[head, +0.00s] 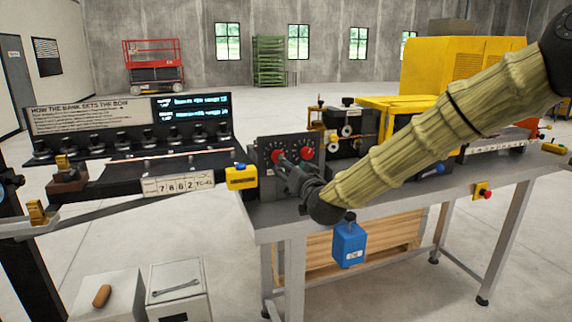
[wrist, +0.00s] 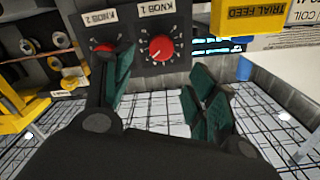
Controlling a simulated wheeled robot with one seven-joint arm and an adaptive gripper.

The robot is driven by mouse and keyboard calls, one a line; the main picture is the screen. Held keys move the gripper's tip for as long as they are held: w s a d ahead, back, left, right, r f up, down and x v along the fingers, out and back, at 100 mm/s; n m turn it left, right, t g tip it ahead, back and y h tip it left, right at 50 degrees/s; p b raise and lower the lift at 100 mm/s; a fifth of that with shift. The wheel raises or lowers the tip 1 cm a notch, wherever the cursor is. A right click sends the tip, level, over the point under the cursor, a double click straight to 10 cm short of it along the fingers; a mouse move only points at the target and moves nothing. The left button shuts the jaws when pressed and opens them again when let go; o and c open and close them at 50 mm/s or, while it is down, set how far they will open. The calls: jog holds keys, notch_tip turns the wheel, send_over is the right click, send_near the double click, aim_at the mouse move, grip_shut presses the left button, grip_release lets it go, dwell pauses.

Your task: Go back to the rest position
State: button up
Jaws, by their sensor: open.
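My gripper (head: 291,175) is at the front of a dark control panel (head: 268,148) with two red knobs. In the wrist view its green-padded fingers (wrist: 160,98) are spread apart with nothing between them. The knob labelled KNOB 1 (wrist: 162,48) shows beyond the gap between the fingers. The knob labelled KNOB 2 (wrist: 103,47) is partly hidden behind the left finger. I cannot tell whether that finger touches it. My arm, in a tan ribbed sleeve, reaches in from the upper right of the head view.
The panel stands on a grey workbench (head: 375,192) with machines behind it. A yellow box (head: 241,177) sits left of the panel, and a blue box (head: 349,243) hangs at the bench front. A black console (head: 135,135) with several knobs stands left.

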jog(key=shift+s+d, duration=0.2)
jog(key=shift+s, duration=0.45)
jog(key=s+d+f+g+h, duration=0.1)
jog(key=s+d+f+g, duration=0.15)
jog(key=s+f, duration=0.7)
jog(key=s+d+f+g, duration=0.1)
jog(key=s+f+g, duration=0.15)
jog(key=f, duration=1.45)
jog(key=s+d+f+g+h, duration=0.1)
jog(key=s+d+f+g, duration=0.15)
jog(key=s+f, duration=0.7)
jog(key=s+d+f+g+h, duration=0.1)
jog(key=s+d+f+g, duration=0.2)
jog(key=s+f, duration=0.4)
jog(key=s+d+f+g+h, duration=0.1)
jog(key=s+d+f+g, duration=0.2)
jog(key=s, duration=1.3)
jog(key=s+d+f+g+h, duration=0.1)
jog(key=s+d+f+g, duration=0.2)
jog(key=s+f, duration=0.9)
jog(key=d+f, duration=0.1)
jog(key=d, duration=0.2)
jog(key=shift+d+n+g+h, duration=0.3)
jog(key=shift+d+n+g, duration=0.05)
jog(key=shift+n, duration=0.05)
